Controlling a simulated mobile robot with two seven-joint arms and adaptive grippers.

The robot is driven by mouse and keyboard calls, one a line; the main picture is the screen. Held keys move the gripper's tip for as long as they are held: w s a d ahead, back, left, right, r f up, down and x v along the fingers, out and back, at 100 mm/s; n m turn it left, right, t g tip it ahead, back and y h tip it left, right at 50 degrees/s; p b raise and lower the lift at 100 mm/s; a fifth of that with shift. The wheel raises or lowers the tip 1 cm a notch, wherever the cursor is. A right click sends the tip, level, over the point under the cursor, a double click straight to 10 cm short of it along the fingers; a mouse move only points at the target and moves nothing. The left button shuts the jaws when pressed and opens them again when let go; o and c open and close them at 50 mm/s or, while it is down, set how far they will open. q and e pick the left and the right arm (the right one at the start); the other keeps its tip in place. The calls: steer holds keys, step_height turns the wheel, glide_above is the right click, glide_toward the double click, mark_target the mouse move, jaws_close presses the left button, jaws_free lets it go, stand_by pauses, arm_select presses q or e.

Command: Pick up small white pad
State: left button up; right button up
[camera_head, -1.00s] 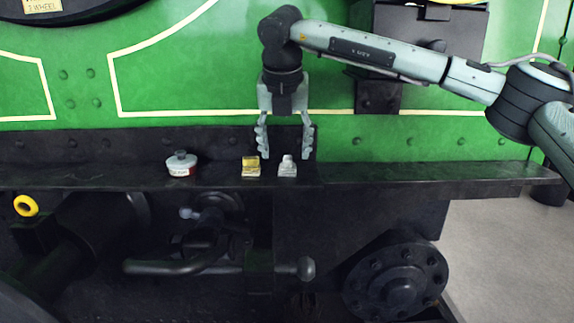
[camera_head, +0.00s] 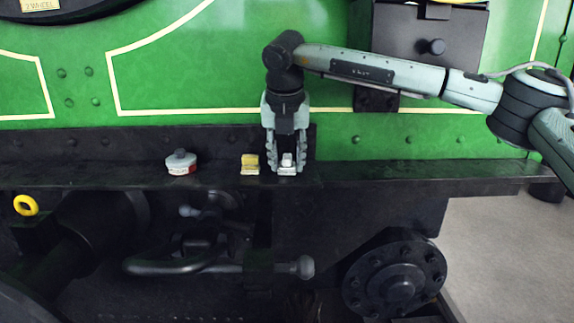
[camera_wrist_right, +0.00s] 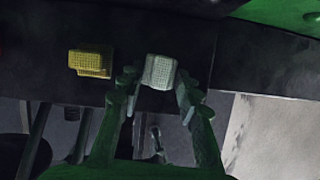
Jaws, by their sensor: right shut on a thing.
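The small white pad (camera_head: 287,169) sits on the dark ledge, right of the yellow pad, with a small pale knob on its upper part. My right gripper (camera_head: 287,168) points down over it, shut on the pad with a finger on each side. In the right wrist view the white pad (camera_wrist_right: 159,72) shows as a pale textured block between the fingertips of the right gripper (camera_wrist_right: 160,92). The pad still appears to be at ledge level. My left gripper is not in view.
A yellow pad (camera_head: 250,164) lies close left of the gripper, and it also shows in the right wrist view (camera_wrist_right: 90,63). The ledge (camera_head: 420,174) is clear to the right. The green panel (camera_head: 210,80) rises behind.

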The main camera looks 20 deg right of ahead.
mark_target(287, 155)
steer(key=shift+r, duration=0.1)
